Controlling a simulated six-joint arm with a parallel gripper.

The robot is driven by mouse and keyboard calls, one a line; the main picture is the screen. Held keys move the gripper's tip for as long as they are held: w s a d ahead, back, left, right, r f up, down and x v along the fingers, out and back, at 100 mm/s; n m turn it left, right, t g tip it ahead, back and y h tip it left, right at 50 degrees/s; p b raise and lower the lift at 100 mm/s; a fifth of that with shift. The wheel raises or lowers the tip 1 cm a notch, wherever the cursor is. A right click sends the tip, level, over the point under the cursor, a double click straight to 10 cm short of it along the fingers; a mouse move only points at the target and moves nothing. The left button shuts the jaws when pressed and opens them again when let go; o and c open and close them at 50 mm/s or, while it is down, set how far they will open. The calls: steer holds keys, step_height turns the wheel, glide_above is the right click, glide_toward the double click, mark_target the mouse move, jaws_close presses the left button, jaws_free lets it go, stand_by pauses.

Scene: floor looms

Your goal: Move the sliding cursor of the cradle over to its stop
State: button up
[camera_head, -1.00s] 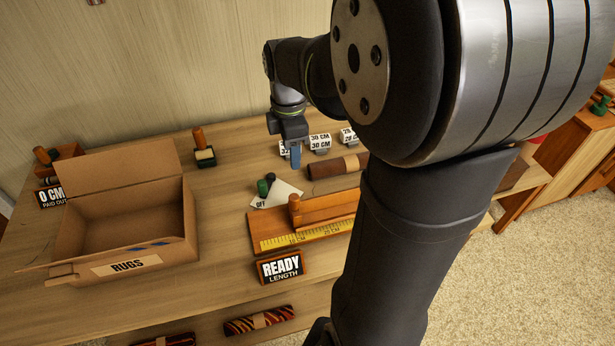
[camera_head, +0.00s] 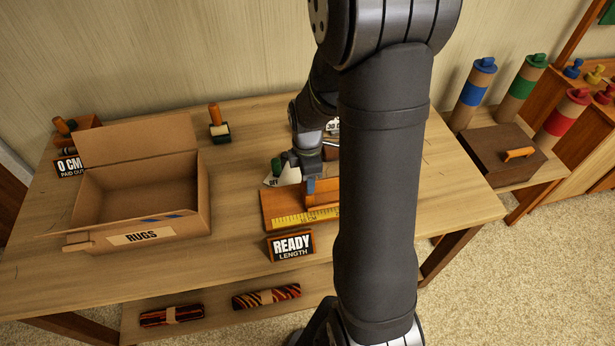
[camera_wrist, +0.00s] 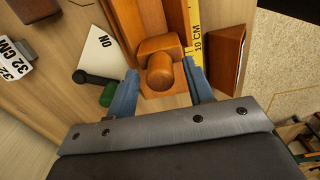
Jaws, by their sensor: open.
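The wooden cradle (camera_head: 268,207) lies on the bench with a yellow ruler (camera_head: 290,219) along its front edge. In the wrist view, the cradle trough (camera_wrist: 152,14) runs up from the cursor, with the ruler (camera_wrist: 195,25) at its right. The cursor (camera_wrist: 160,68) is an orange wooden block with a round peg. My gripper (camera_wrist: 161,72) is open, its blue fingers on either side of the cursor. I cannot tell whether they touch it. In the head view my gripper (camera_head: 310,185) is down at the cradle and largely hides the cursor. I cannot make out the stop.

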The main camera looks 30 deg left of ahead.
steer(key=shift+f, duration=0.4)
jaws_close()
steer(key=s+a, duration=0.8)
jaws_free()
steer(key=shift+r, duration=0.15)
